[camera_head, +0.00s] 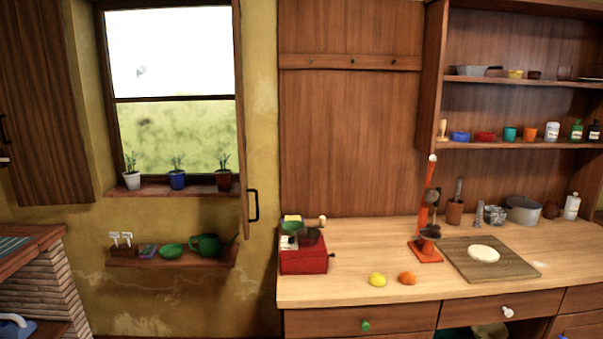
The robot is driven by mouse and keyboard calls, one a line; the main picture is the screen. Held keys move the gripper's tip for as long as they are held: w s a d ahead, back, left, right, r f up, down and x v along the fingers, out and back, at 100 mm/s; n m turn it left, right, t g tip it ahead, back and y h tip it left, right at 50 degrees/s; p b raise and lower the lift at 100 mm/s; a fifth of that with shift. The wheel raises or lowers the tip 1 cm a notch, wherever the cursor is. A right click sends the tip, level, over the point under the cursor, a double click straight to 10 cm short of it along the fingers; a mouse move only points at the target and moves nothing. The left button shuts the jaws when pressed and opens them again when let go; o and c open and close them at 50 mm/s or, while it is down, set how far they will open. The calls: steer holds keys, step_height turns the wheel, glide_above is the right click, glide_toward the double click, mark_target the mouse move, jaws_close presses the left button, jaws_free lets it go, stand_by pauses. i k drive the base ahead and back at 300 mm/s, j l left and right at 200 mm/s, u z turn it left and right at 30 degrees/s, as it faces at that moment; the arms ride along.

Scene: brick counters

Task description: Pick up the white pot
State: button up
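The white pot (132,180) is a small plant pot with a green plant in it. It stands upright at the left end of the window sill (150,189). A blue pot (177,180) and a reddish-brown pot (223,180), each with a plant, stand to its right on the same sill. My gripper does not show in this view.
A lower shelf (130,263) under the sill holds a green bowl (171,250) and a green watering can (205,246). An open window shutter (240,120) borders the sill on the right. A wall cabinet (45,100) hangs at left. A wooden counter (340,290) stands at right.

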mark_target(132, 181)
steer(key=u, duration=1.25)
